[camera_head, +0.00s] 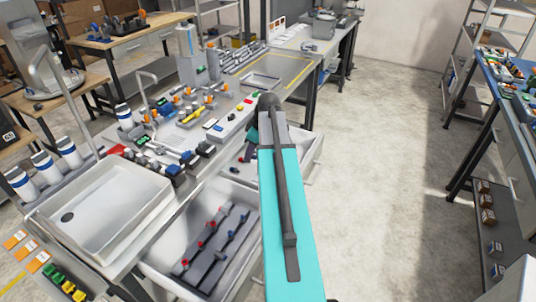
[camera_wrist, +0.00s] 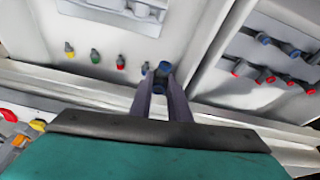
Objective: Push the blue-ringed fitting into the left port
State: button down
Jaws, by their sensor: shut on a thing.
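My gripper (camera_wrist: 162,84) is shut on a small dark fitting with a blue end, the blue-ringed fitting (camera_wrist: 164,68), which shows between the fingertips in the wrist view. It is held over or near a light drawer or panel. The fitting's lower part is partly hidden by the fingers. I cannot make out the left port in either view.
An open drawer (camera_head: 160,250) holds grey racks (camera_head: 215,245) with red and blue fittings. A white basin (camera_head: 100,205) and a cluttered bench stand left. The floor (camera_head: 385,170) at right is clear.

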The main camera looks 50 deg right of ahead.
jog(key=s+d+f, duration=0.2)
jog(key=s+d, duration=0.2)
jog(key=d, duration=0.1)
jog(key=shift+s+d+f+n, duration=0.15)
jog(key=shift+d+f+n, duration=0.1)
jog(key=shift+f+n, duration=0.05)
jog(key=shift+f, duration=0.15)
jog(key=shift+f+b, duration=1.15)
jog(key=shift+f, duration=1.7)
jog(key=shift+f+b, duration=0.9)
jog(key=shift+f, duration=0.4)
jog(key=c, duration=1.6)
grip_release()
jog(key=shift+r, duration=0.1)
jog(key=shift+b+v, duration=1.35)
jog(key=shift+v, duration=5.45)
